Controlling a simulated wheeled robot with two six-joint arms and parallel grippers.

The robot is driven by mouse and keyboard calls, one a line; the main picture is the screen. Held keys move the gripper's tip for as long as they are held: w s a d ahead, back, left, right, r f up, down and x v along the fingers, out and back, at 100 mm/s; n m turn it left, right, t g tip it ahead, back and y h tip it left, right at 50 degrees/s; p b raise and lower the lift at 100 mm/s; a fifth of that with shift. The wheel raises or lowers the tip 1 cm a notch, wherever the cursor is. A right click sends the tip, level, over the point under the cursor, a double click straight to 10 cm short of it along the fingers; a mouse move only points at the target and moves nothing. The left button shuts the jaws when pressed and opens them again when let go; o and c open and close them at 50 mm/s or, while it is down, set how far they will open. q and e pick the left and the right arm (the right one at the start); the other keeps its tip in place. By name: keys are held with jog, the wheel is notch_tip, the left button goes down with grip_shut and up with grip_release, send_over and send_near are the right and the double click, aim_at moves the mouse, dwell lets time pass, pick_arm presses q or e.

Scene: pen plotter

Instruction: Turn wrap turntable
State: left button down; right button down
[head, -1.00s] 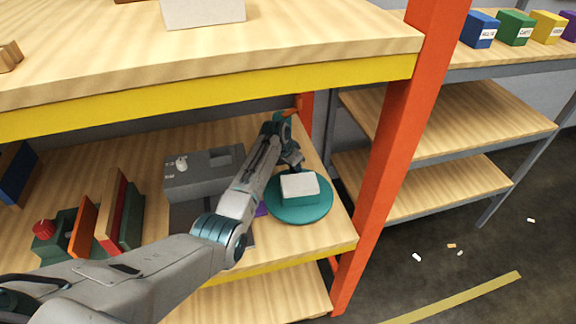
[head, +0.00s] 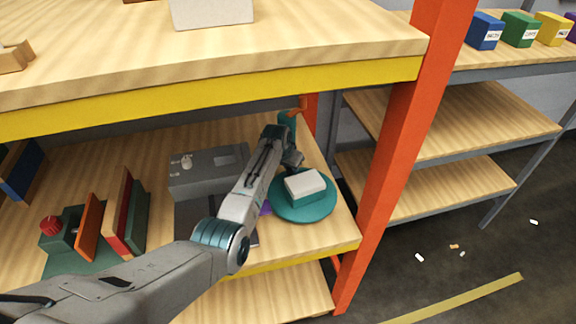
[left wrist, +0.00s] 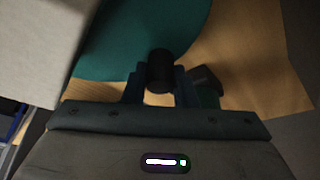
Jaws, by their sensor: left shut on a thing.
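The turntable (head: 303,214) is a round teal disc on the lower shelf. My left gripper (head: 292,161) is at the disc's far edge, partly hidden by my own arm in the head view. In the left wrist view, the gripper (left wrist: 160,88) is shut on a dark upright peg (left wrist: 160,66) at the rim of the disc (left wrist: 125,45). The pale box (left wrist: 35,45) fills the upper left there. My right gripper is not in view.
A grey machine (head: 207,170) stands left of the turntable, with upright boards (head: 122,210) farther left. The upper shelf's yellow edge (head: 220,98) hangs above. An orange post (head: 395,150) stands to the right.

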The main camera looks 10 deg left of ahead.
pick_arm(q)
jog(key=shift+w+r, duration=0.1)
jog(key=shift+r, duration=0.05)
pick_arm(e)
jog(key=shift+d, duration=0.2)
pick_arm(q)
jog(key=c, duration=1.3)
grip_release()
jog(key=shift+c, duration=0.2)
jog(key=shift+o, duration=0.9)
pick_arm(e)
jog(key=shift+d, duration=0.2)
pick_arm(q)
jog(key=b+v, duration=0.1)
jog(key=v, duration=0.9)
jog(key=shift+s+r+b, duration=0.25)
jog(key=shift+r+b, duration=0.1)
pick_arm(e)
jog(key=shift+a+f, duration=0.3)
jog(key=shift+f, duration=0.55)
pick_arm(q)
jog(key=shift+a, duration=0.1)
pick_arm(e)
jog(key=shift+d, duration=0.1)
